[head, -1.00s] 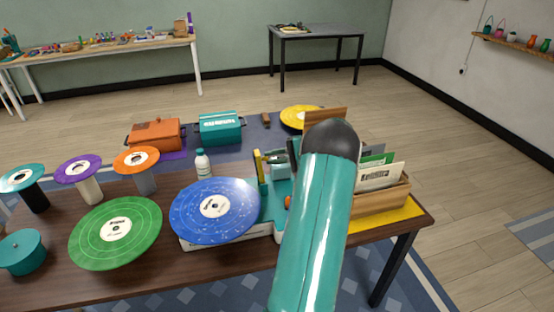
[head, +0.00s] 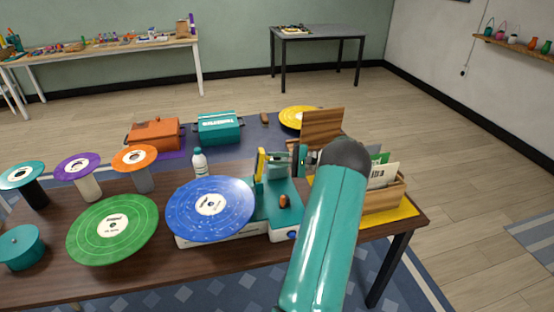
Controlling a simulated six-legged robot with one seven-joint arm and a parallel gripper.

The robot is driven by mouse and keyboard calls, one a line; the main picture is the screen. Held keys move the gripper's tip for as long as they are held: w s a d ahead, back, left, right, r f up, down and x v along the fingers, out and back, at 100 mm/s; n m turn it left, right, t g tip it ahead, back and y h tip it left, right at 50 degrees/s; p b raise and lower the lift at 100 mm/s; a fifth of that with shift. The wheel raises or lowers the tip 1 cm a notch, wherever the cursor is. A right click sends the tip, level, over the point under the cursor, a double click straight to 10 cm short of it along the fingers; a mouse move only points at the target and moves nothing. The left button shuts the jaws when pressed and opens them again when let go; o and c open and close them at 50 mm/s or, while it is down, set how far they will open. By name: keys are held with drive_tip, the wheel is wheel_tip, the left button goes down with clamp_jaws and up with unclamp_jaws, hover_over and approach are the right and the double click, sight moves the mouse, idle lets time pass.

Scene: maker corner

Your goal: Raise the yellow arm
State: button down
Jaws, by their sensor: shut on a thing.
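The yellow arm (head: 261,164) stands roughly upright at the back of the teal part of the record player (head: 275,205). A large blue record (head: 211,207) lies on the player's left side. My gripper (head: 271,158) comes in from the right at the height of the yellow arm and is shut on it. The fingertips are small in the picture, and their exact hold is hard to see. My teal arm hides part of the table to the right of the player.
A wooden record crate (head: 385,202) stands close on the right. A white bottle (head: 199,164) is behind the blue record. A green record (head: 113,229) and several small discs on stands fill the left of the table.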

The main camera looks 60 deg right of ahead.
sight(262, 149)
drive_tip(key=shift+w+a+f, duration=0.1)
drive_tip(key=c, duration=1.3)
unclamp_jaws()
drive_tip(key=shift+w, duration=0.1)
drive_tip(key=shift+c, duration=0.2)
drive_tip(key=shift+s, duration=0.2)
drive_tip(key=shift+w, duration=0.1)
wheel_tip(262, 149, up, 4)
drive_tip(key=shift+f, duration=0.15)
drive_tip(key=s+a+r, duration=0.7)
drive_tip(key=a+r, duration=0.2)
drive_tip(key=a, duration=0.2)
drive_tip(key=shift+s+a+r, duration=0.15)
drive_tip(key=shift+s+a, duration=0.15)
drive_tip(key=shift+s, duration=0.1)
